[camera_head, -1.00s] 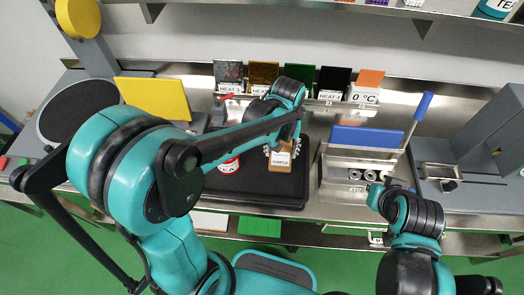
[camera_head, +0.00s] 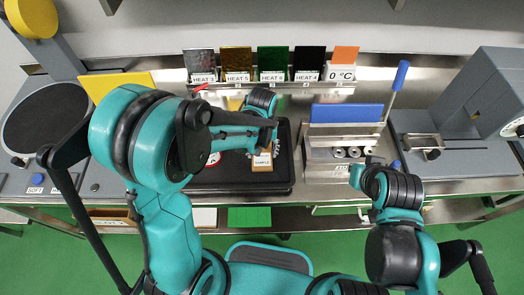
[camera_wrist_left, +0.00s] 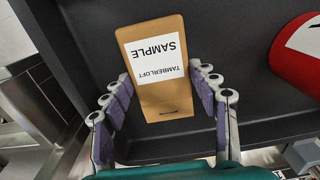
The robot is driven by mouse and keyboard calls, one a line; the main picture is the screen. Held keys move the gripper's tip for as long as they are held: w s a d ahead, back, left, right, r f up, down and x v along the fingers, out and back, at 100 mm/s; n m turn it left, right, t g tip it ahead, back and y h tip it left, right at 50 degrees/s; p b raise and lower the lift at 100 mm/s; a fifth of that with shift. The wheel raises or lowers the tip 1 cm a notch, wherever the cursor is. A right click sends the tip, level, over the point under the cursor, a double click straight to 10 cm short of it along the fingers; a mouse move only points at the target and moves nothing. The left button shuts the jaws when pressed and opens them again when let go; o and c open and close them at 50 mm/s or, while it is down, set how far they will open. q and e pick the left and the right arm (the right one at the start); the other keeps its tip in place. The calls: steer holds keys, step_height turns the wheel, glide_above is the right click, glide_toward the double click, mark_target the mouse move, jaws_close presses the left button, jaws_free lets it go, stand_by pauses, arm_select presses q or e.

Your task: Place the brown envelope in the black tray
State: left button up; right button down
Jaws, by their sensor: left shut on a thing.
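The brown envelope (camera_head: 262,162) with a white label reading SAMPLE is at the right part of the black tray (camera_head: 235,185) in the head view. In the left wrist view the envelope (camera_wrist_left: 165,103) shows against the tray's dark floor, the label facing the camera. My left gripper (camera_head: 260,152) is shut on the envelope, its fingers on either side of its near end. I cannot tell if the envelope touches the tray floor. My right gripper (camera_head: 369,162) is by the metal station at the right; its fingers are too unclear to judge.
A red round container (camera_head: 213,158) sits in the tray, left of the envelope. A metal stand with a blue panel (camera_head: 346,113) is right of the tray. Coloured cards (camera_head: 272,64) stand behind it. A yellow panel (camera_head: 115,84) and a grey machine (camera_head: 40,118) are at the left.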

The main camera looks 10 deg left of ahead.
mark_target(262, 154)
arm_select(q)
steer(key=shift+f, duration=0.2)
steer(key=o, duration=0.9)
steer(key=shift+o, duration=0.2)
steer(key=shift+r, duration=0.15)
steer(key=shift+r, duration=0.25)
step_height(262, 154, up, 11)
steer(key=p, duration=0.4)
steer(key=s+a+r+m+t, duration=0.2)
steer(key=s+a+r+t, duration=0.5)
steer(key=s+a, duration=0.2)
steer(key=shift+s+a+r, duration=0.15)
steer(key=shift+s+r, duration=0.05)
steer(key=shift+s, duration=0.1)
